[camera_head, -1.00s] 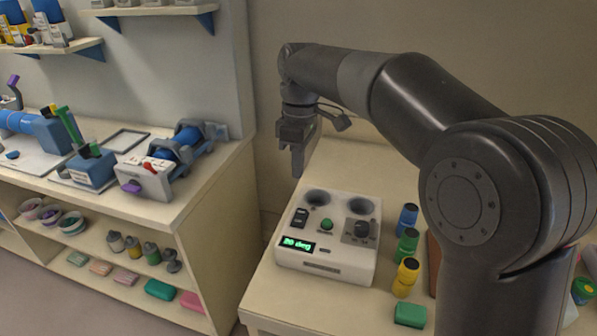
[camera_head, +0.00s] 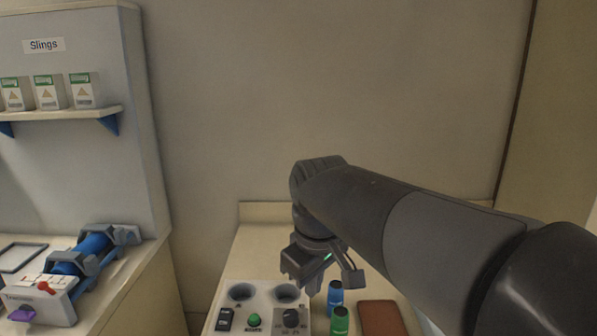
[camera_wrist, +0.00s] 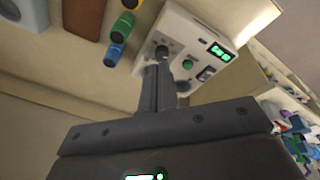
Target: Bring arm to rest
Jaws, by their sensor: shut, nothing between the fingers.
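My arm reaches in from the right in the head view, with its wrist bent down at the far end. My gripper (camera_head: 312,285) hangs above the back of the right-hand table, close to the white device. In the wrist view my gripper (camera_wrist: 157,72) has its fingers together with nothing between them.
The white device (camera_head: 268,308) with two round wells stands below the gripper; it also shows in the wrist view (camera_wrist: 200,30). A left bench holds a blue-roller machine (camera_head: 92,255).

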